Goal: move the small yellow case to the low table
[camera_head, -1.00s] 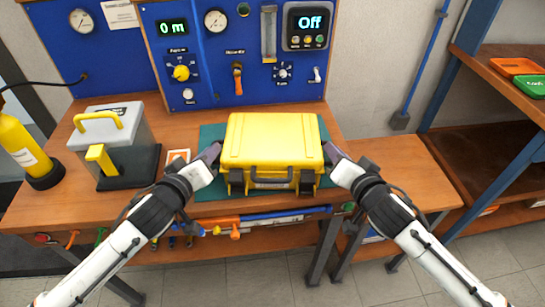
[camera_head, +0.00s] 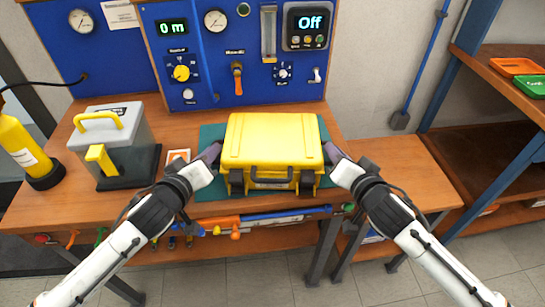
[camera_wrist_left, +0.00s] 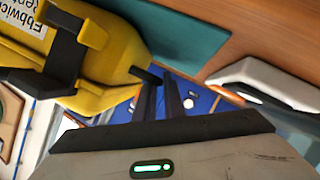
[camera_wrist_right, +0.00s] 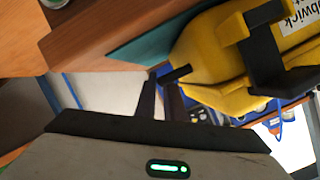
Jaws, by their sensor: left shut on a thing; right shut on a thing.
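The small yellow case (camera_head: 271,142) is upright, over the teal mat (camera_head: 211,133) on the workbench, with its dark handle and latches facing me. I cannot tell whether it rests on the mat or is slightly raised. My left gripper (camera_head: 212,156) is shut on its left side and my right gripper (camera_head: 332,155) is shut on its right side. The wrist views show a dark side grip of the case running to the fingers of the left gripper (camera_wrist_left: 158,98) and right gripper (camera_wrist_right: 160,98). The low table (camera_head: 405,168) has a bare wooden top, right of the bench.
A grey box with yellow handle (camera_head: 112,135) and a yellow cylinder (camera_head: 24,150) stand left on the bench. The blue gauge panel (camera_head: 240,85) rises behind. A shelf rack (camera_head: 500,125) with orange and green trays stands beyond the low table at right.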

